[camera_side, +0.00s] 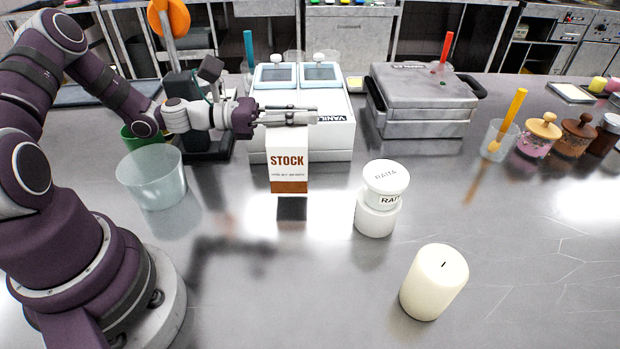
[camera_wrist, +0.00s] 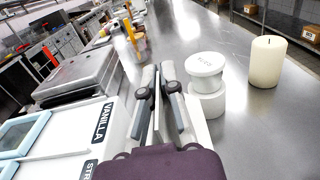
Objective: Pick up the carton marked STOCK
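The white STOCK carton (camera_side: 288,160) has a brown band at its base. It hangs upright under my gripper (camera_side: 290,116) in the side view, and a dark reflection lies just below it. It appears to be slightly above the counter. My gripper's fingers reach horizontally across the carton's top and are closed on it. In the wrist view the fingers (camera_wrist: 159,100) stand close together, with part of the white carton (camera_wrist: 196,118) showing beside them; its printed face is hidden there.
Two stacked white RAITA tubs (camera_side: 378,222) and a cream candle (camera_side: 433,283) stand to the right. A white two-lidded VANILLA container (camera_side: 335,143) is close behind the carton. A grey metal appliance (camera_side: 425,115) stands back right, a frosted cup (camera_side: 152,178) left. The front-middle counter (camera_side: 290,290) is clear.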

